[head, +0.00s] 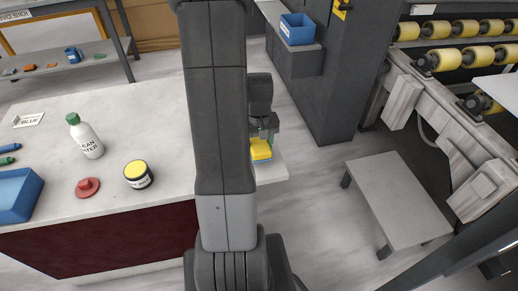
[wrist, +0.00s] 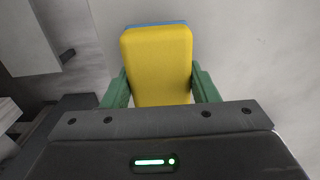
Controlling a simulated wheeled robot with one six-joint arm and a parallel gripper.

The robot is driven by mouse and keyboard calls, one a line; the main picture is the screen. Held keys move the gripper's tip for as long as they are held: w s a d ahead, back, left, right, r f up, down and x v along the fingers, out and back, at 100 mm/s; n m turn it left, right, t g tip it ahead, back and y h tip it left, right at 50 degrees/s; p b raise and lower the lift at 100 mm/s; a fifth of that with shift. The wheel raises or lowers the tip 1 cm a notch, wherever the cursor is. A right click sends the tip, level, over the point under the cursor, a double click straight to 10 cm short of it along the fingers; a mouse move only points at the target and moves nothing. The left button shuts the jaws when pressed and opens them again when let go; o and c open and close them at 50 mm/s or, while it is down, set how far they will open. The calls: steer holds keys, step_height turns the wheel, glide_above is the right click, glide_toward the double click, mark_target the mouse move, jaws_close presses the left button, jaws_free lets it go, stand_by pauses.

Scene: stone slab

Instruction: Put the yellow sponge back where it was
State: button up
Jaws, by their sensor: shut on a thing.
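The yellow sponge (head: 261,148) is at the right end of the stone slab (head: 225,185), partly hidden behind my arm in the head view. It fills the space between the green fingers in the wrist view (wrist: 157,60). My gripper (wrist: 159,84) is shut on the sponge, one finger against each side. In the head view my gripper (head: 263,136) points down at the sponge. A blue edge shows along the sponge's far side in the wrist view and below it in the head view. I cannot tell whether it is a layer or a separate thing.
On the slab stand a white bottle (head: 88,139) with a green cap, a yellow-topped jar (head: 138,174), a red knob-like piece (head: 88,187) and a blue tray (head: 14,194). A low grey bench (head: 398,198) and a roller conveyor (head: 455,60) are at the right.

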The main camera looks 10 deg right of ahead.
mark_target(259, 142)
steer(key=shift+f, duration=1.15)
steer(key=shift+f, duration=0.2)
steer(key=o, duration=1)
steer(key=shift+r, duration=0.1)
step_height(259, 142, up, 12)
steer(key=shift+r+p, duration=0.15)
steer(key=shift+p, duration=0.45)
